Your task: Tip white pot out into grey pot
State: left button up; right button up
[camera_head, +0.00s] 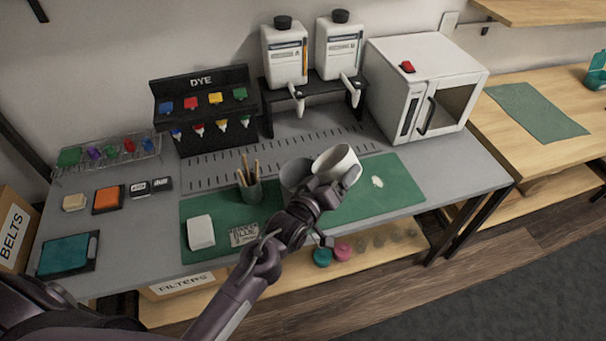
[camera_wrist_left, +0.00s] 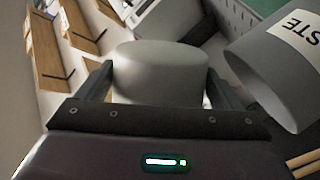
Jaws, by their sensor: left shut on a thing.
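The white pot (camera_head: 339,160) is held by my left gripper (camera_head: 335,184) above the green mat, tilted so that its mouth faces up and to the left. In the left wrist view the white pot (camera_wrist_left: 160,72) sits between the two fingers of my left gripper (camera_wrist_left: 158,85). The grey pot (camera_head: 294,174) is just left of the white pot, partly hidden behind my gripper and arm. It also shows in the left wrist view (camera_wrist_left: 262,85), with part of a label reading "STE". The inside of both pots is not clear. My right gripper is not in view.
A green mat (camera_head: 400,190) with a pale patch (camera_head: 377,181) covers the front of the grey table. A cup with sticks (camera_head: 250,190) and a white block (camera_head: 201,232) stand to the left. Bottles on a black stand (camera_head: 312,88) and a white oven (camera_head: 420,85) are behind.

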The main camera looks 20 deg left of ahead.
pick_arm(q)
jog(key=shift+a+r+n, duration=0.2)
jog(key=shift+r+n, duration=0.1)
jog(key=shift+n, duration=0.1)
jog(key=shift+f+n+b, duration=0.3)
jog(key=shift+n+b, duration=0.2)
jog(key=shift+b, duration=0.3)
jog(key=shift+a, duration=0.15)
jog(key=shift+w+a, duration=0.1)
jog(key=shift+a, duration=0.1)
jog(key=shift+w+a+n, duration=0.15)
jog(key=shift+a+n, duration=0.15)
jog(key=shift+a, duration=0.3)
jog(key=shift+a+r, duration=0.1)
jog(key=shift+a, duration=0.05)
jog(key=shift+a+r+n+b, duration=0.1)
jog(key=shift+a+n+b, duration=0.05)
jog(key=shift+n+b, duration=0.2)
jog(key=shift+d+r+n+h, duration=0.2)
jog(key=shift+n+h, duration=0.1)
jog(key=shift+n, duration=0.15)
jog(key=shift+a+f+n+b, duration=0.3)
jog(key=shift+n+b, duration=0.5)
jog(key=shift+b, duration=0.45)
